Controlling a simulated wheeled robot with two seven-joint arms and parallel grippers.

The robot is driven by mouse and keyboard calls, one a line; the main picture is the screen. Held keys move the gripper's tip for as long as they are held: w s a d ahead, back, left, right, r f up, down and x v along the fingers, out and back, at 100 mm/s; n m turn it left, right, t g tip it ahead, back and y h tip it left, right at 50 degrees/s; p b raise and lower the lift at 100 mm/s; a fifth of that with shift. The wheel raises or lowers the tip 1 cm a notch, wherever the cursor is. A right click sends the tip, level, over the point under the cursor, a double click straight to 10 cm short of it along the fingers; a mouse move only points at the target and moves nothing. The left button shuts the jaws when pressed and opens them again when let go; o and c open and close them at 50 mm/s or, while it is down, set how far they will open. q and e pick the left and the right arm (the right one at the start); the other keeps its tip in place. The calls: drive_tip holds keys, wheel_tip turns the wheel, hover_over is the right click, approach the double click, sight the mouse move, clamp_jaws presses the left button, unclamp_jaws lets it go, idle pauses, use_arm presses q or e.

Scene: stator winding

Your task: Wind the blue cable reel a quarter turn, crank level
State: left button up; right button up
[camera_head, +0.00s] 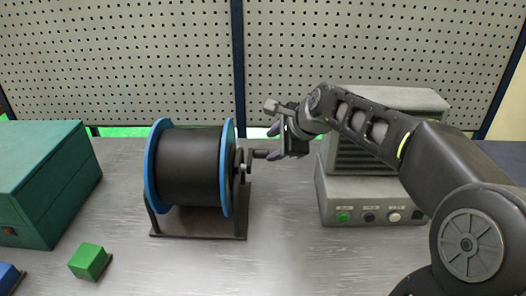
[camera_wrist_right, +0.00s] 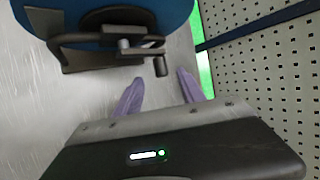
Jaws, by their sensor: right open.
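The blue cable reel (camera_head: 188,168) stands on a dark stand, with blue flanges and a black drum. Its crank (camera_head: 243,163) is on the right side, with a dark handle (camera_head: 262,154) pointing right. The crank also shows in the right wrist view (camera_wrist_right: 124,42), with its handle (camera_wrist_right: 160,66) just beyond my fingers. My right gripper (camera_head: 274,141) is open and empty, at the right of the handle. Its purple fingertips (camera_wrist_right: 158,88) lie apart near the handle's end; I cannot tell whether they touch it. My left gripper is not in view.
A grey machine (camera_head: 366,199) with buttons stands at the right, behind my right arm. A green box (camera_head: 42,180) stands at the left, with a green block (camera_head: 88,261) and a blue block (camera_head: 8,276) in front. A perforated panel (camera_head: 370,45) closes the back. The front middle table is clear.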

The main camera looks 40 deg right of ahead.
sight(262, 152)
drive_tip(key=x, duration=0.7)
drive_tip(key=shift+w+d+f+p, duration=0.1)
drive_tip(key=shift+w+f+p, duration=0.15)
drive_tip(key=shift+p, duration=0.1)
drive_tip(key=shift+c, duration=0.2)
clamp_jaws()
idle(0.9)
